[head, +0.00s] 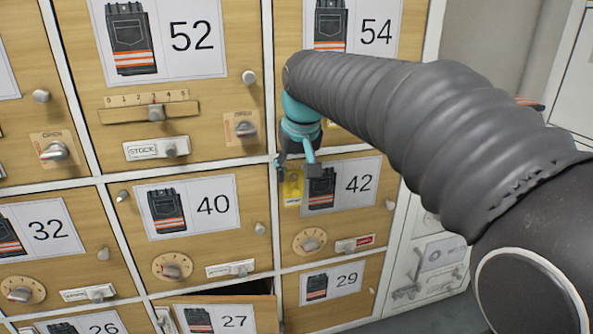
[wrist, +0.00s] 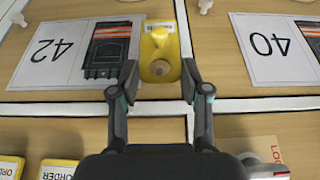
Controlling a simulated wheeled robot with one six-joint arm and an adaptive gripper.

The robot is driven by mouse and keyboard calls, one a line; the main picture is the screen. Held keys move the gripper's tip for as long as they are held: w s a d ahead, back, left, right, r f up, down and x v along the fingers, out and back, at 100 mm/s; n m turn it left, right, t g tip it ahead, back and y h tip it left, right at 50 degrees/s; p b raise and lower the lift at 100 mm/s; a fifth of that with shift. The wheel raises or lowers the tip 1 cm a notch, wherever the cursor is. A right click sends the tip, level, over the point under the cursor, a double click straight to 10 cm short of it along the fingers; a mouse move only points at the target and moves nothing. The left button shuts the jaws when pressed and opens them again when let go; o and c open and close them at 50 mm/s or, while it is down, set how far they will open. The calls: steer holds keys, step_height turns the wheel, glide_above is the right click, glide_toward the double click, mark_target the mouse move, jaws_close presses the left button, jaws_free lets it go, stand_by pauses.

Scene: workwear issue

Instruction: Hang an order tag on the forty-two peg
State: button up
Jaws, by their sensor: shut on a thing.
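My gripper (wrist: 159,75) is shut on a yellow order tag (wrist: 160,50), with one finger at each side of it in the upside-down wrist view. The tag has a white lettered strip and a raised yellow knob. A round greyish spot shows near its end towards the gripper; I cannot tell if that is the peg in its hole. In the head view the tag (head: 292,188) is at the upper left of the forty-two door (head: 347,222), left of its card (head: 356,186). The forty-two peg is not clearly visible. I cannot tell whether the tag touches the door.
The forty door (head: 135,235) is on the left, with a small peg (head: 122,195) at its upper left. The twenty-seven door (head: 255,312) stands slightly open below. More yellow order tags (wrist: 58,168) show at the wrist view's lower left. Knobs and dials stick out from the doors.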

steer(key=shift+w+a, duration=0.15)
steer(key=shift+w, duration=0.3)
steer(key=shift+w+a+f+p, duration=0.15)
steer(key=shift+w+f+p, duration=0.25)
steer(key=shift+w, duration=0.15)
steer(key=o, duration=0.9)
